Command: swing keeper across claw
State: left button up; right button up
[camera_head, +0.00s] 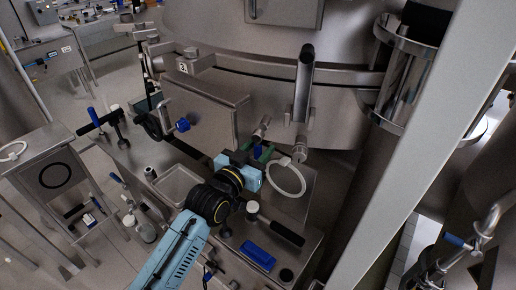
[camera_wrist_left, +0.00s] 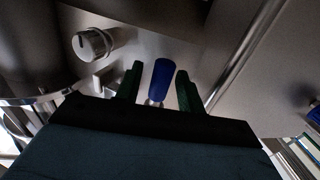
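A blue handle (camera_head: 257,152), perhaps the keeper's grip, stands low on the front of the big steel separator. My left gripper (camera_head: 260,154) reaches it from below. In the left wrist view the same blue handle (camera_wrist_left: 162,78) stands on a short metal stem between the two green fingers. The fingers are apart, with a visible gap on the left side of the handle and a narrow one on the right. I cannot make out the claw for certain. My right gripper is not in view.
A steel knob (camera_wrist_left: 93,44) is close by on the left in the wrist view. A white ring (camera_head: 286,180) lies right of my gripper. A blue block (camera_head: 257,256) and a dark-handled hammer (camera_head: 275,224) lie on the steel bench. A steel tray (camera_head: 178,186) is at left.

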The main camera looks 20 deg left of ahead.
pick_arm(q)
jog(key=shift+c, duration=0.2)
grip_shut()
dwell(0.3)
